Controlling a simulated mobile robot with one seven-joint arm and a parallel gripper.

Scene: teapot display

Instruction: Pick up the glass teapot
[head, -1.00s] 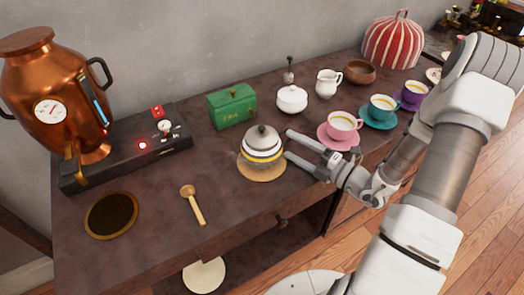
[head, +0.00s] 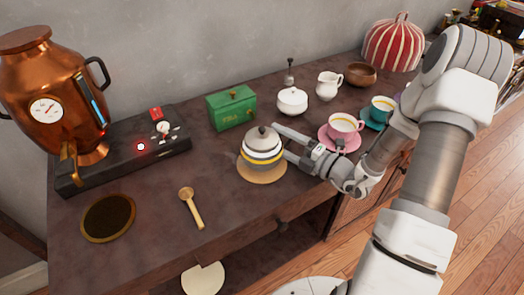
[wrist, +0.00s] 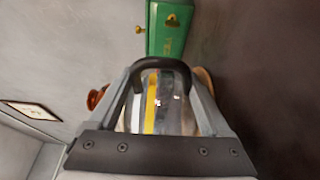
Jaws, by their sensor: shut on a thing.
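The glass teapot (head: 262,156) has a grey lid with a knob and a yellow band around its body. It stands upright on a round tan coaster (head: 270,179) near the table's front edge. My gripper (head: 281,141) reaches in from the right, low over the table, and is shut on the teapot. In the wrist view my gripper (wrist: 165,78) has a finger on each side of the teapot (wrist: 162,112), with its dark curved handle between them. The exact finger contact is partly hidden in the head view.
A pink cup and saucer (head: 340,128) stand close behind my gripper. A green tea box (head: 231,108) and white sugar bowl (head: 292,101) stand behind the teapot. A wooden spoon (head: 191,208) and dark round mat (head: 108,218) lie left, near the copper urn (head: 55,85).

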